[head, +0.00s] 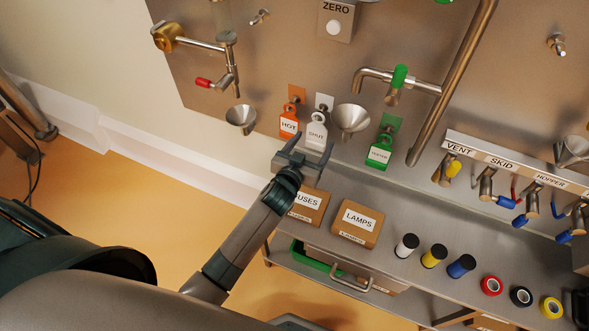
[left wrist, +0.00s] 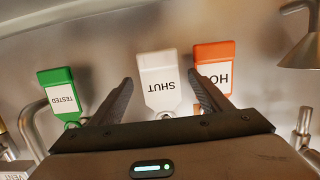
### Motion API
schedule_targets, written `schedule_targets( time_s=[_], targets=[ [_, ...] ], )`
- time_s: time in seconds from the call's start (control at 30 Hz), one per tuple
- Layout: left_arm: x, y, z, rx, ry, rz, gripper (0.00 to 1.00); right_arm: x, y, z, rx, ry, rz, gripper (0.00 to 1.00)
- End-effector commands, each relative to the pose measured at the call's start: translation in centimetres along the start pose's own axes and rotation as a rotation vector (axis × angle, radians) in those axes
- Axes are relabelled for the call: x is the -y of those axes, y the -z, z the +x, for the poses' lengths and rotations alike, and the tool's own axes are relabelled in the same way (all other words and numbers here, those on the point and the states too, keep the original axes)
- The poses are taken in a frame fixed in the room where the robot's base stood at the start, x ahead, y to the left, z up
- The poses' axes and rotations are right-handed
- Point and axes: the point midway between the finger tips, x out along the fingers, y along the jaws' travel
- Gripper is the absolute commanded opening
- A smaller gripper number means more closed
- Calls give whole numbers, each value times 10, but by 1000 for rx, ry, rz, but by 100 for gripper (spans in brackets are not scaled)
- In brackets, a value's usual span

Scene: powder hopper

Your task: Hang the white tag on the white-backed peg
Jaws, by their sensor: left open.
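The white tag (head: 316,133), lettered SHUT, hangs at the white-backed peg (head: 324,102) on the steel panel, between the orange and green tags. Its loop end is at the peg, though the exact seating is too small to tell. In the left wrist view the white tag (left wrist: 158,80) appears upside down, between my open fingers and with gaps to them. My left gripper (head: 308,150) is open just below and in front of the tag. It also shows in the left wrist view (left wrist: 160,84). My right gripper is not in view.
The orange HOT tag (head: 289,125) hangs close on the left, near one finger. The green TESTED tag (head: 378,155) hangs to the right, past a steel funnel (head: 351,119). FUSES (head: 308,204) and LAMPS (head: 358,222) boxes stand on the bench below.

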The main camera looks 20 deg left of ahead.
Motion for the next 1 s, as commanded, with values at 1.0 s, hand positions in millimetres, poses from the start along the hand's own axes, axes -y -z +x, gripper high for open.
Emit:
schedule_targets(
  time_s=[1.0],
  targets=[
    [0, 0, -156, 0, 0, -1, 71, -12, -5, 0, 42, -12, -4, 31]
  ],
)
